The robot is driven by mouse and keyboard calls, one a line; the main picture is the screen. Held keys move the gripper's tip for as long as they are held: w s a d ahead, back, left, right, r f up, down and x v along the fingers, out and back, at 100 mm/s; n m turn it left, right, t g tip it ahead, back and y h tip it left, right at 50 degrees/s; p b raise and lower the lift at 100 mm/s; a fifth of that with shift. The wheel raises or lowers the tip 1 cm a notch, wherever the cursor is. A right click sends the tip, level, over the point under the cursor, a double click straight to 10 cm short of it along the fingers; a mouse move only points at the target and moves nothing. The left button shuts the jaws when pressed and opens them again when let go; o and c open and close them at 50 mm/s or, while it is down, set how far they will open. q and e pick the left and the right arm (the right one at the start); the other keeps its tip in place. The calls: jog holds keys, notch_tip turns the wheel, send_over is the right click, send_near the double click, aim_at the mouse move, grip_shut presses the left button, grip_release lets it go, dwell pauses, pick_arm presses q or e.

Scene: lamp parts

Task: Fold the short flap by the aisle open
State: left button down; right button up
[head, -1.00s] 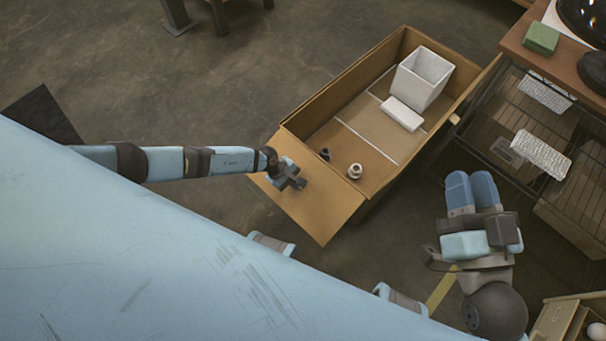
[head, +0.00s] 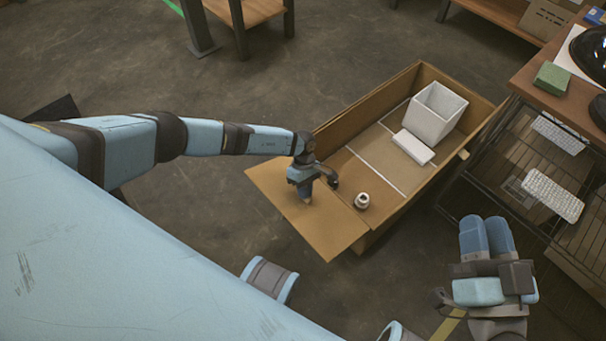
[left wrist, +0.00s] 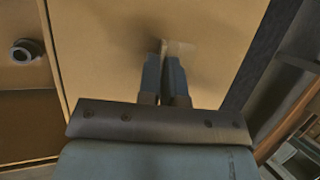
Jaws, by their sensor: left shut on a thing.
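The cardboard box (head: 395,205) stands open on the floor. Its short flap (head: 325,235) at the near left end is folded outward and lies roughly level, past the box's end. My left gripper (head: 306,198) comes down onto the top face of this flap. In the left wrist view, its two fingers (left wrist: 165,60) are close together with their tips at the flap's tan face (left wrist: 110,60); what lies between them is hidden. My right gripper (head: 486,230) is at the lower right, apart from the box, its jaws unclear.
Inside the box are a white pot (head: 433,115), a white block (head: 413,147), a small white fitting (head: 362,200) and a small dark part (head: 333,183). A wire rack (head: 535,170) stands right of the box. Bare floor (head: 270,105) lies left of it.

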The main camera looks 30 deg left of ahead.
pick_arm(q)
jog(key=shift+w+d+r, duration=0.15)
jog(key=shift+w+r, duration=0.2)
jog(key=shift+w, duration=0.05)
pick_arm(e)
jog(key=shift+d, duration=0.1)
pick_arm(q)
jog(key=shift+w+r, duration=0.1)
